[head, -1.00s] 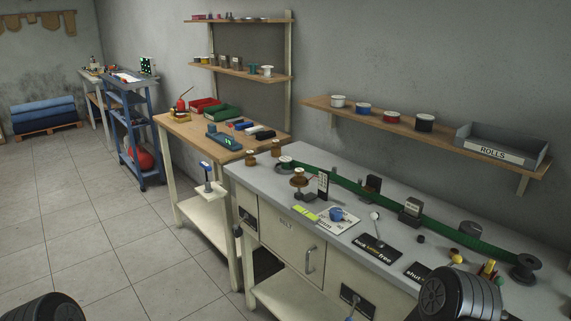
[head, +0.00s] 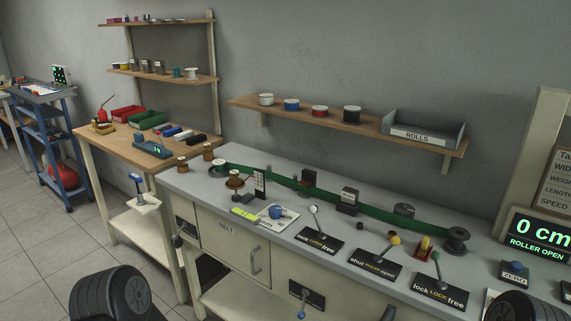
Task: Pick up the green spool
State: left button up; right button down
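A small spool with a green-teal winding (head: 176,72) stands on the lower board of the wall rack at the upper left, beside a white spool (head: 191,74). It is far off and small, so its exact colour is hard to tell. On the grey bench, a wide green band (head: 290,182) runs from a pale-rimmed roll (head: 217,167) at the left to a dark spool (head: 456,240) at the right. Neither of my grippers is in view. Only dark rounded parts of my arms show at the bottom left and bottom right.
A wall shelf (head: 247,105) holds white, blue, red and dark spools and a grey ROLLS tray (head: 423,129). Levers and label plates line the bench front. A display (head: 541,238) reads 0 cm, ROLLER OPEN. Tiled floor lies open at the left.

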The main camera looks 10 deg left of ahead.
aim_at(219, 163)
jog(key=i+j+z, duration=0.15)
jog(key=j+z, duration=1.2)
jog(key=j, duration=0.7)
jog(key=k+j+z, duration=0.1)
jog(key=j, duration=0.45)
jog(key=k+j+z, duration=0.1)
jog(key=j, duration=0.4)
jog(key=k+j, duration=0.1)
jog(key=j, duration=0.4)
jog(key=k+j+z, duration=0.1)
jog(key=j, duration=0.4)
